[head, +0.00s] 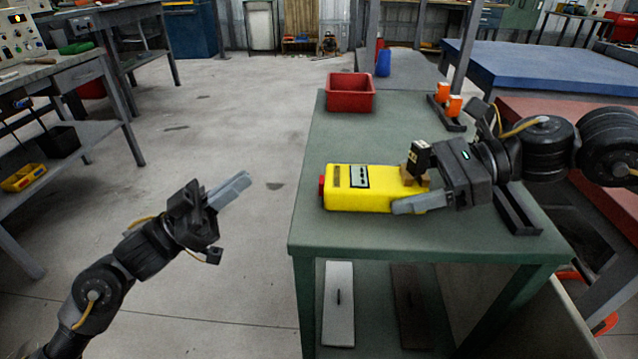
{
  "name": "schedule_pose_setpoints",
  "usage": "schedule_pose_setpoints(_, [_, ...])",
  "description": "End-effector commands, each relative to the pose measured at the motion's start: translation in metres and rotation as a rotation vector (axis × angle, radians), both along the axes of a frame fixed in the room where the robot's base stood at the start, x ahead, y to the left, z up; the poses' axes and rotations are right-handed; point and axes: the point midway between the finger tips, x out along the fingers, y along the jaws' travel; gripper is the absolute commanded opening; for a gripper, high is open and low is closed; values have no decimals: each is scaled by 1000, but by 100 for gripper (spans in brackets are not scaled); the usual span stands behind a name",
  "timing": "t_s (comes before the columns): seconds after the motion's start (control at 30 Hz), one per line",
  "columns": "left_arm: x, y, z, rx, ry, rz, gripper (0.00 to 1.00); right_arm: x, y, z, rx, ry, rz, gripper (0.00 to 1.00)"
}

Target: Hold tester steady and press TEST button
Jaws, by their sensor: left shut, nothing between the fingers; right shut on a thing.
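The yellow tester (372,199) lies on the green table (305,228), near its front edge. It has a small display panel on top and a red button (322,186) at its left end. My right gripper (408,190) comes in from the right and is shut on the tester's right end, one finger on the near side and one toward the far side. My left gripper (232,190) is shut and empty, held over the floor to the left of the table. Its fingertips point up and right, apart from the tester and its red button.
A red bin (350,93) stands at the table's far left corner. Orange-topped items (449,101) sit in a dark holder behind my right gripper. A dark rail (517,208) lies at the table's right. The floor between my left gripper and the table is clear.

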Motion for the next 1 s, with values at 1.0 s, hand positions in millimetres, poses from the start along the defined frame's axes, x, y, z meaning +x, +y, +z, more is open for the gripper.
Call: schedule_pose_setpoints(1.0, [0, -85, 0, 1, 1, -3, 0, 0, 0, 0, 1, 0, 0, 33])
